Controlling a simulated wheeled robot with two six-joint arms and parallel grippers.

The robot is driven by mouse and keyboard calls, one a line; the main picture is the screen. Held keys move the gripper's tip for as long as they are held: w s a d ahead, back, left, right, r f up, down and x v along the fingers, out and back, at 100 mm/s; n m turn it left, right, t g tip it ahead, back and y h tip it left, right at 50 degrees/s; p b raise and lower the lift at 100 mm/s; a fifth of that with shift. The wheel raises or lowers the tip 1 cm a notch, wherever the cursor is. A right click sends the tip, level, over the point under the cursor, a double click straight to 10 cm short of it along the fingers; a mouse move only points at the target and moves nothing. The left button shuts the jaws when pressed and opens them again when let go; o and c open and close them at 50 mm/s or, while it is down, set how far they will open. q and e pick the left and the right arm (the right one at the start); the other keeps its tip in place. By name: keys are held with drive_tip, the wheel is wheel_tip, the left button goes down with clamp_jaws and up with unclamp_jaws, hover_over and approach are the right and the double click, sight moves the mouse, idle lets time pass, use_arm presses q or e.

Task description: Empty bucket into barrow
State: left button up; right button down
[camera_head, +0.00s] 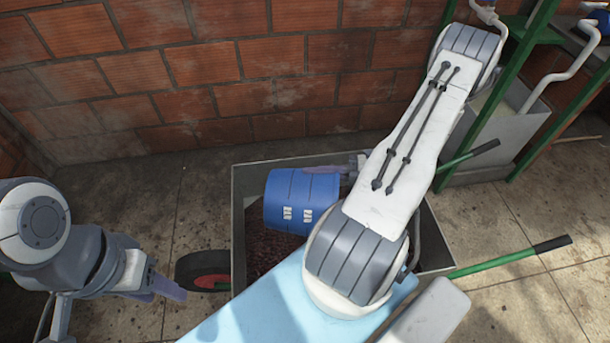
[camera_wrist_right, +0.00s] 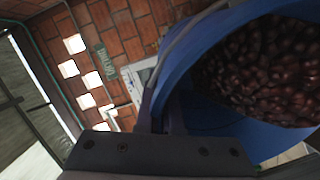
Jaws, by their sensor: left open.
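The blue bucket (camera_head: 290,202) with white labels is tipped on its side over the grey barrow (camera_head: 239,230). The right wrist view looks into the bucket (camera_wrist_right: 185,95), where many dark red cherries lie. Dark red contents also show in the barrow below the bucket. My right gripper (camera_head: 335,169) is at the bucket's far upper side and appears shut on it; the exact grip is partly hidden by the bucket and my arm. My left gripper (camera_head: 168,290) is open and empty, left of the barrow's wheel, apart from the barrow.
The barrow's wheel (camera_head: 203,271) is at its left and its green handles (camera_head: 510,257) stick out to the right. A brick wall (camera_head: 220,80) stands close behind. A green-framed machine (camera_head: 520,110) stands at the upper right. The concrete floor (camera_head: 130,190) at left is clear.

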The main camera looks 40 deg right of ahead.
drive_tip(key=shift+s+d+f+t+y+b, duration=0.6)
drive_tip(key=shift+s+d+b, duration=0.2)
drive_tip(key=shift+b, duration=0.3)
drive_tip(key=s+d+t+y+b, duration=0.3)
drive_tip(key=s+d+b, duration=0.1)
drive_tip(key=s+b, duration=0.1)
drive_tip(key=shift+s+d+b, duration=0.15)
drive_tip(key=shift+d+b, duration=0.2)
drive_tip(key=shift+b, duration=0.2)
drive_tip(key=shift+r, duration=0.1)
idle(0.7)
